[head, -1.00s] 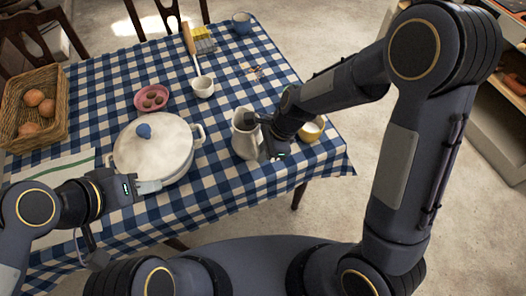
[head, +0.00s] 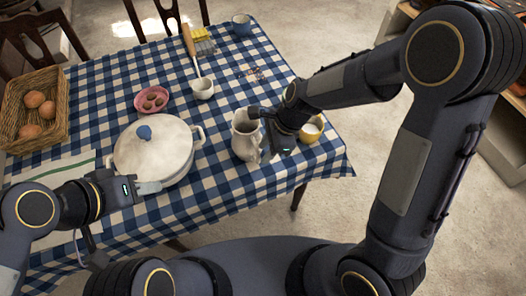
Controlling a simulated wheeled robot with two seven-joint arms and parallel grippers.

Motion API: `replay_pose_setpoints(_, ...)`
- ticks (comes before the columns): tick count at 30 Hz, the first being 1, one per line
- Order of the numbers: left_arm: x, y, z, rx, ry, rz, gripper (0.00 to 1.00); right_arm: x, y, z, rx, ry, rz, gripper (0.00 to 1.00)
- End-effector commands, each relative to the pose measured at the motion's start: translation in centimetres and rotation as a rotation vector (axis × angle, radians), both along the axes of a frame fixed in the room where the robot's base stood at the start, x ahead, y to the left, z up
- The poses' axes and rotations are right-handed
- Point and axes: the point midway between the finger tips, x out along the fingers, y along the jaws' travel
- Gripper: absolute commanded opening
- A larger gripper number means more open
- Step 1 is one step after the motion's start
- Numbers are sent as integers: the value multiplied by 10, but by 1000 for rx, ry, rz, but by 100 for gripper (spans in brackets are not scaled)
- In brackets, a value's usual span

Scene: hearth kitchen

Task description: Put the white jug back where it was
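The white jug (head: 243,144) stands upright near the right front part of the checked table. My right gripper (head: 262,131) is at the jug's right side, by its handle. Its fingers look spread, one near the rim and one lower down, and the jug appears free of them. The arm hides part of the handle side. My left gripper (head: 150,187) is in front of the white lidded pot (head: 152,160), close to its lower edge. Whether its fingers are open or shut is unclear.
A yellow cup (head: 311,130) stands just right of my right gripper, near the edge of the table (head: 225,190). A basket (head: 35,108) is at the left.

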Motion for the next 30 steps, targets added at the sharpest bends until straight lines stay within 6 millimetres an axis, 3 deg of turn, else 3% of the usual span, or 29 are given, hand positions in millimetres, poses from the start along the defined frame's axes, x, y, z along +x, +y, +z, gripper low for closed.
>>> replay_pose_setpoints(3, 0, 0, 5, 0, 0, 0, 36, 2, -10, 28, 2, -7, -1, 33)
replay_pose_setpoints(10, 0, 0, 9, 0, 0, 0, 36, 2, -28, 68, 2, -4, -2, 33)
replay_pose_setpoints(15, 0, 0, 10, 0, 0, 0, 36, 2, -35, 83, 1, -2, 0, 33)
replay_pose_setpoints(23, 0, 0, 10, 0, 0, 0, 36, 0, -39, 89, 7, -13, 13, 33)
replay_pose_setpoints(26, 0, 0, 11, 0, 0, 0, 36, -9, -52, 102, 33, -76, 82, 33)
replay_pose_setpoints(30, 0, 0, 10, 0, 0, 0, 36, -39, -86, 134, 67, -285, 300, 33)
